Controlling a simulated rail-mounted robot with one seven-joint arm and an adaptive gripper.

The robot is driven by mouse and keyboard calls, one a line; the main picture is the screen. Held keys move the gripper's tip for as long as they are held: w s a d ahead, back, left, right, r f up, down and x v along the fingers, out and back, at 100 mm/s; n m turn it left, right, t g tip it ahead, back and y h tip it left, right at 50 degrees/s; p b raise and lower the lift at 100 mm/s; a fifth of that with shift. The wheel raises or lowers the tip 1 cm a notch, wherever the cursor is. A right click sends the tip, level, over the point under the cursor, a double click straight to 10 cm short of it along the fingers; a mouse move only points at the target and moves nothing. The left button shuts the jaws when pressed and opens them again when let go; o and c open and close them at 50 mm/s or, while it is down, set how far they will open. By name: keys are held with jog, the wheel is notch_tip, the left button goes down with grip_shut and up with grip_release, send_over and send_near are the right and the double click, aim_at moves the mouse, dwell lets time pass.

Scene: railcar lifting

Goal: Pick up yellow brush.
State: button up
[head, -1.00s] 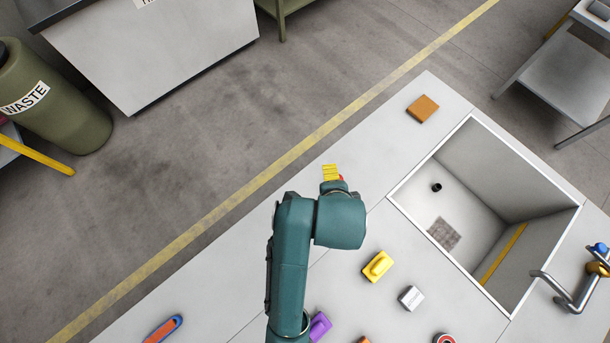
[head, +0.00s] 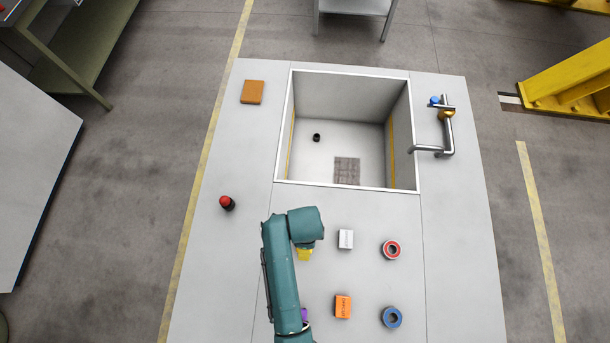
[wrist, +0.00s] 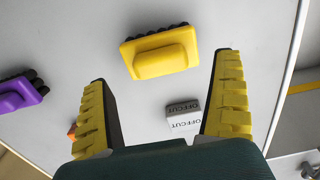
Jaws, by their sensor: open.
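The yellow brush (wrist: 160,52), a block with a raised grip and dark bristles along its far edge, lies on the grey worktop in the wrist view. My gripper (wrist: 163,70) is open and empty, its two yellow ribbed fingers pointing toward the brush. The brush shows beyond and between the fingertips, apart from both. In the head view my arm reaches over the worktop, and a yellow patch (head: 304,254) shows under its end. I cannot tell there whether it is the brush or my fingers.
A white offcut block (head: 346,239), red ring (head: 391,250), orange block (head: 343,306) and blue ring (head: 391,317) lie to the right. A purple brush (wrist: 20,93) lies left in the wrist view. A sink (head: 348,186) with a tap (head: 447,135) is beyond. A red-topped item (head: 227,203) stands left.

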notch_tip(320, 180, down, 4)
jog(key=shift+a+r, duration=0.1)
jog(key=shift+r, duration=0.15)
jog(key=c, duration=1.4)
jog(key=shift+o, duration=0.2)
notch_tip(320, 180, up, 10)
jog(key=shift+r+p, duration=0.1)
jog(key=shift+p, duration=0.5)
